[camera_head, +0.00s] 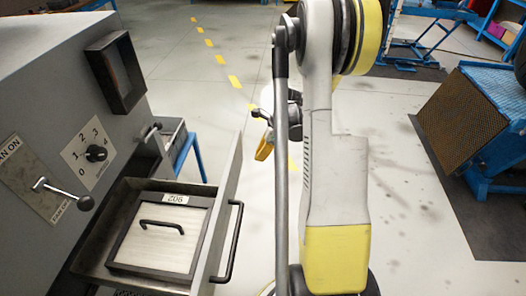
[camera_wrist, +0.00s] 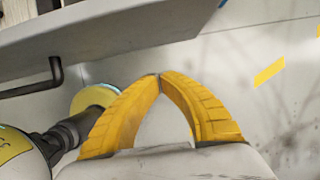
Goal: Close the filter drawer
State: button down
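The filter drawer (camera_head: 222,205) stands pulled out of the grey cabinet (camera_head: 60,70) at the left of the head view. A dark bar handle (camera_head: 235,240) is on its front panel. A framed filter (camera_head: 163,235) with its own black handle lies inside. My gripper (camera_head: 263,150) is partly hidden behind my arm, beyond the drawer's front. In the wrist view its yellow fingers (camera_wrist: 160,76) meet at the tips with nothing between them. A grey panel (camera_wrist: 130,32), apparently the drawer front, crosses the top of that view, with a dark handle (camera_wrist: 52,80) at left. The fingers appear apart from the handle.
The cabinet carries a rotary dial (camera_head: 96,153) and a lever (camera_head: 62,193). A blue-framed stand (camera_head: 188,150) is behind the drawer. A blue unit with a mesh panel (camera_head: 465,125) stands at right. The floor (camera_head: 400,190) between it and my arm is clear.

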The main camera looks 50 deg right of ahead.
jog(key=w+a+f+b, duration=0.2)
jog(key=w+a+f, duration=0.1)
jog(key=w, duration=0.1)
jog(key=shift+w+a+f, duration=0.15)
jog(key=shift+a+f, duration=0.05)
jog(key=shift+f, duration=0.2)
jog(key=shift+w+a, duration=0.1)
jog(key=w+a, duration=1)
jog(key=w, duration=0.3)
jog(key=w+a, duration=1)
jog(key=w, duration=0.3)
jog(key=shift+a+b, duration=0.15)
jog(key=shift+b, duration=0.2)
